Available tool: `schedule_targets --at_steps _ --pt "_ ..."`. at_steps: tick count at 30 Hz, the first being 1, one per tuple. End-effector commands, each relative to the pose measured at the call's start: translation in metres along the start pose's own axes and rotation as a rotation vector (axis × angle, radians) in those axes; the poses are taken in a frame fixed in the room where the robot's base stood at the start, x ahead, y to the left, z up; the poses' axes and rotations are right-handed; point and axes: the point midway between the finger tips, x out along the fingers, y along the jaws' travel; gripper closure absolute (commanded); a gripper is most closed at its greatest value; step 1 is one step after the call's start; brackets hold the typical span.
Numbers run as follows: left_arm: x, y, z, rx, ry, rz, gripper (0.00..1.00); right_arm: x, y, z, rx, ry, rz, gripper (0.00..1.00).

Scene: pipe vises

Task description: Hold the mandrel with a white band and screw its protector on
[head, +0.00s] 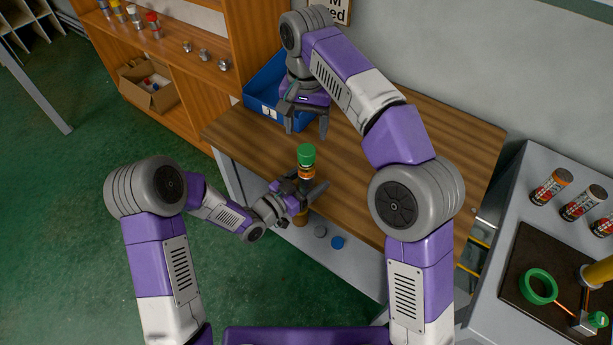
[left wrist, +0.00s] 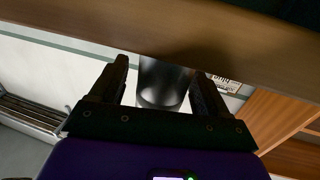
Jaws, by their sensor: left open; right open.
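An upright dark cylinder with an orange band (head: 307,171) stands near the front edge of the wooden bench, with a green cap (head: 306,154) on its top. I see no white band on it. My left gripper (head: 312,192) is open, its fingers on either side of the dark body. In the left wrist view the dark cylinder (left wrist: 162,80) stands between the two open fingers (left wrist: 160,92), with gaps showing beside it. My right gripper (head: 306,122) is open and empty, above and behind the green cap, fingers pointing down. The cylinder's lower part is partly hidden by my left gripper.
A blue bin (head: 262,88) stands behind on the wooden bench (head: 420,125). Grey (head: 320,231) and blue (head: 338,243) round pieces lie below the bench's front edge. Several banded cylinders (head: 551,188) and a green ring (head: 538,275) are on the right-hand table. The bench's right part is clear.

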Motion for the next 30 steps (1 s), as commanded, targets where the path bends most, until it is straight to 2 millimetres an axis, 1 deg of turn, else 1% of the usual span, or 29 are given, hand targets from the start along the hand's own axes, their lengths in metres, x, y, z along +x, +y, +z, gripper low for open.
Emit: schedule_targets --at_steps 9,24,30 --pt "0.0023 -0.0001 0.0000 -0.001 0.000 -0.001 0.24 -0.0001 0.0000 0.0000 0.000 0.000 0.000 0.34" --pt "0.0020 -0.0002 0.0000 -0.001 0.000 -0.001 1.00 -0.0001 0.0000 0.0000 0.000 0.000 0.000 0.34" --pt "0.0020 -0.0001 0.0000 -0.001 0.000 -0.001 1.00 -0.0001 0.0000 0.0000 -0.036 0.000 0.000 0.34"
